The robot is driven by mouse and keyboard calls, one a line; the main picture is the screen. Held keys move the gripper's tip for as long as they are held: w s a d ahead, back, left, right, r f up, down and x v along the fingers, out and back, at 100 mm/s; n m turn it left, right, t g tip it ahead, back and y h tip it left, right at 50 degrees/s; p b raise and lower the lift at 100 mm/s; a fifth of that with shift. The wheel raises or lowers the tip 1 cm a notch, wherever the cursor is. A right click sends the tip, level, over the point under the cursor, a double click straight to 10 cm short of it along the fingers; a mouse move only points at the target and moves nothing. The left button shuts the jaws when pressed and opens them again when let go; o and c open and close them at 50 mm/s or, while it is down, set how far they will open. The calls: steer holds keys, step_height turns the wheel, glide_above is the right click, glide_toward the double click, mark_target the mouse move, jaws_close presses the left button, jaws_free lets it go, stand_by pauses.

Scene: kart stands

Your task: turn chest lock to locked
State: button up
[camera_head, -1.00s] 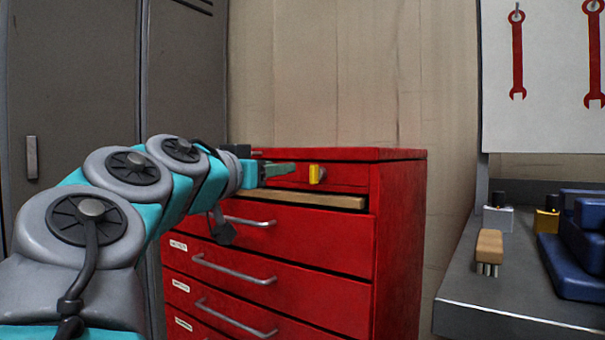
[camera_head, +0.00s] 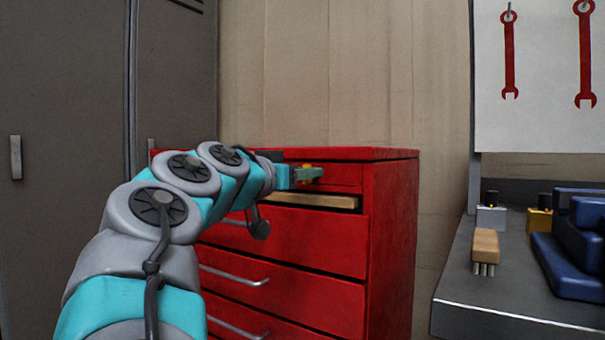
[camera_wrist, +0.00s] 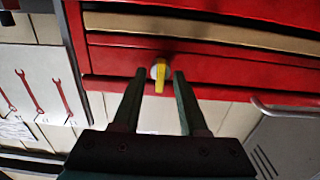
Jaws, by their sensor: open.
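The chest (camera_head: 393,235) is a red tool cabinet with several drawers. Its lock (camera_wrist: 160,76) is a yellow knob on a pale round base, on the narrow top panel. In the wrist view the knob's long side runs up and down the picture, between my two fingertips. My gripper (camera_wrist: 156,80) is open, with one finger on each side of the knob and a gap showing on both sides. In the head view my gripper (camera_head: 309,174) reaches the top panel, and only a bit of yellow (camera_head: 306,167) shows above the fingers.
A tan wooden strip (camera_head: 310,200) sits below the top panel. Drawer handles (camera_head: 235,275) stick out beneath it. A grey bench (camera_head: 500,310) at the right holds a brush (camera_head: 485,247) and a blue vise-like object (camera_head: 575,255). Grey lockers (camera_head: 65,150) stand at the left.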

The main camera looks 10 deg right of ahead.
jaws_close()
stand_by(0.6)
